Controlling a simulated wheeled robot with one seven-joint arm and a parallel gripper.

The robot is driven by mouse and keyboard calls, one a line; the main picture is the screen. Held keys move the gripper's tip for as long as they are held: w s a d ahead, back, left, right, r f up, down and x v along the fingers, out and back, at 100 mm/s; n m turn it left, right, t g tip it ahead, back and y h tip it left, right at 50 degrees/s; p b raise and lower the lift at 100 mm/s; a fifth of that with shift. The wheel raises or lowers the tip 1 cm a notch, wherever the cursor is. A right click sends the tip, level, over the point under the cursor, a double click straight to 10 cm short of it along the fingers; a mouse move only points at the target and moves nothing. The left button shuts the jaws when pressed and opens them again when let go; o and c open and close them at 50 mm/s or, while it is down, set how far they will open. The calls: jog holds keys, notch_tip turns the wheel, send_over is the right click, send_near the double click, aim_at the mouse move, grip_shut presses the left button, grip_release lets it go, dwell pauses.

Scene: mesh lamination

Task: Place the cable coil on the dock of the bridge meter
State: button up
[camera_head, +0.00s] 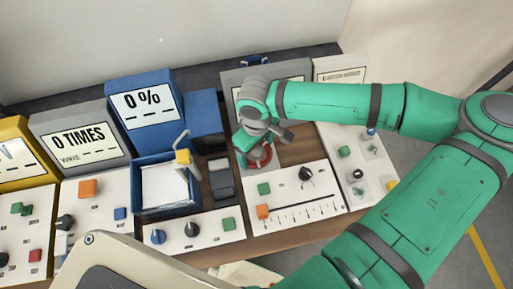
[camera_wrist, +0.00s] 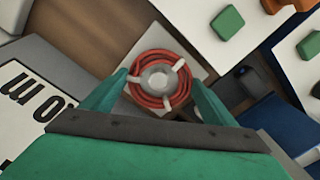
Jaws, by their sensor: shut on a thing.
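The cable coil (camera_wrist: 145,99) is red, with pale ties and a grey centre, and lies between my gripper's (camera_wrist: 159,79) two green fingers in the wrist view. My gripper is shut on it. In the head view the coil (camera_head: 265,155) shows only partly beside my gripper (camera_head: 254,157), which points down. A light square plate (camera_wrist: 190,57) shows beneath the coil; I cannot tell whether the coil touches it. A grey instrument (camera_head: 233,79), probably the bridge meter, stands behind, its screen mostly hidden by my arm. Part of its display (camera_wrist: 22,100) shows in the wrist view.
A blue instrument (camera_head: 145,104) reading 0 % and a blue open tray (camera_head: 138,187) stand to the left. White control panels (camera_head: 300,210) with knobs and buttons lie in front and to the right. Bare brown tabletop (camera_head: 298,147) shows right of my gripper.

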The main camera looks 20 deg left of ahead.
jog(key=shift+f, duration=0.15)
jog(key=o, duration=1.1)
jog(key=shift+w, duration=0.1)
notch_tip(320, 180, up, 12)
jog(key=shift+w, duration=0.1)
